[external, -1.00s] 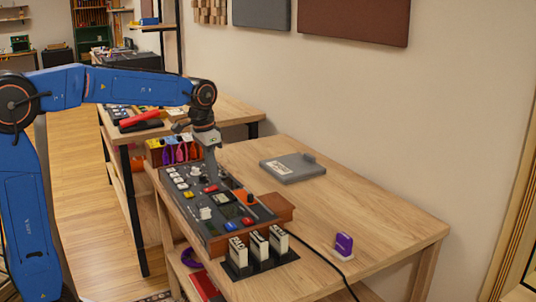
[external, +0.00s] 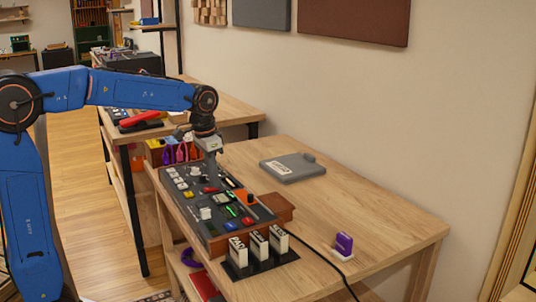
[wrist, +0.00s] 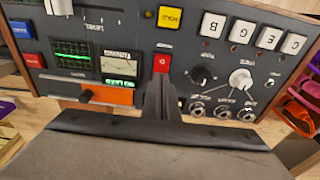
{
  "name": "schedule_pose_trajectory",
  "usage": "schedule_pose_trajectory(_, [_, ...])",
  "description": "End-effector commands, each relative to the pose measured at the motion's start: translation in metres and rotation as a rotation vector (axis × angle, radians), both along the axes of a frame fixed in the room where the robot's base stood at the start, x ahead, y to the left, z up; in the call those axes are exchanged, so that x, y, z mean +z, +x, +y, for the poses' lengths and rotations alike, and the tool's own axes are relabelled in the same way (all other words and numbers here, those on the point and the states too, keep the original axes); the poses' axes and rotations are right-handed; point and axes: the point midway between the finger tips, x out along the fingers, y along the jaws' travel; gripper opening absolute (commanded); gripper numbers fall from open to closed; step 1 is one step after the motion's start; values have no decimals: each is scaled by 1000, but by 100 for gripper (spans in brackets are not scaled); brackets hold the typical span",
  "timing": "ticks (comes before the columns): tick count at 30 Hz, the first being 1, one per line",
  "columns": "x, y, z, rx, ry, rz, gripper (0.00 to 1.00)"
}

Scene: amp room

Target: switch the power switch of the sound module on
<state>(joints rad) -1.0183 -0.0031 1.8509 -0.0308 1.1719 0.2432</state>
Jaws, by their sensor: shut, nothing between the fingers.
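The sound module (external: 278,206) lies on the wooden table, a dark panel with wooden ends, keys, knobs and screens. A small red switch (wrist: 162,62) sits mid-panel in the wrist view; it also shows as a red spot in the external view (external: 210,189). The waveform screen (wrist: 72,52) and the screen beside it (wrist: 116,66) are lit. My gripper (wrist: 161,86) is shut and empty, its tips just below the red switch in the wrist view. In the external view my gripper (external: 212,180) points down over the panel. Whether it touches the switch is unclear.
Labelled blocks stand in a black rack (external: 262,262) at the module's near end. A grey flat case (external: 293,168) and a purple item on a white stand (external: 344,244) lie on the table. Coloured clips (external: 170,152) stand behind. The table's right part is mostly clear.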

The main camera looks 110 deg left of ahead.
Motion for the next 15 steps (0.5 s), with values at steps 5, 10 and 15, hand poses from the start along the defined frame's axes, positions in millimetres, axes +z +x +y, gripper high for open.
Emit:
schedule_pose_trajectory(5, [0, -5, -5, 0, -5, 4, 0])
schedule_pose_trajectory(10, [2, -10, -10, 0, -4, 3, 0])
schedule_pose_trajectory(15, [2, -11, -11, 0, -4, 3, 0])
